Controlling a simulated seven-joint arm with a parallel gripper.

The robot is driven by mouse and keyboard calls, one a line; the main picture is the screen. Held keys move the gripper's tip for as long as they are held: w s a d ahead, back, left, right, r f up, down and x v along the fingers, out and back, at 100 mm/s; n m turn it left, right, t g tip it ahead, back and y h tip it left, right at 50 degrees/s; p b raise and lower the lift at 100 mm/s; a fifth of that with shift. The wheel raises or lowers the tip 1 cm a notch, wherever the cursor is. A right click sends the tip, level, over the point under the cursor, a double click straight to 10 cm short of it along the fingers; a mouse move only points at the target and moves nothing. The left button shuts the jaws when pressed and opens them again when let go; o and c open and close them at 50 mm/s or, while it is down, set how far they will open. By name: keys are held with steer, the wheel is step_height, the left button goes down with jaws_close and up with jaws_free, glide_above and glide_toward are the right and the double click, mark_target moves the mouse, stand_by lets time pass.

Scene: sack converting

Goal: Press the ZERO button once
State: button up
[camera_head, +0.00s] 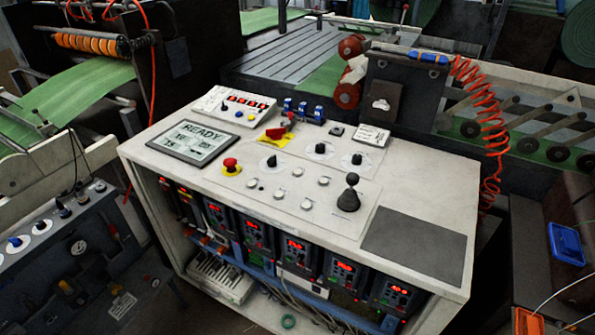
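A white control console (405,180) fills the middle of the view. On its back left stands a white box (235,104) with a red digit display and a row of small coloured buttons. A grey screen (194,143) reading READY lies in front of it. Several pale round buttons, one of them here (280,192), sit on the front panel. Labels are too small to read, so I cannot tell which button is ZERO. My gripper is not in view.
A red mushroom button (230,164) on yellow, several black knobs (272,160) and a black-balled joystick (349,195) rise from the top. A red switch handle (277,132) stands at the back. A dark mat (415,245) at right is bare. A coiled red hose (490,105) hangs behind.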

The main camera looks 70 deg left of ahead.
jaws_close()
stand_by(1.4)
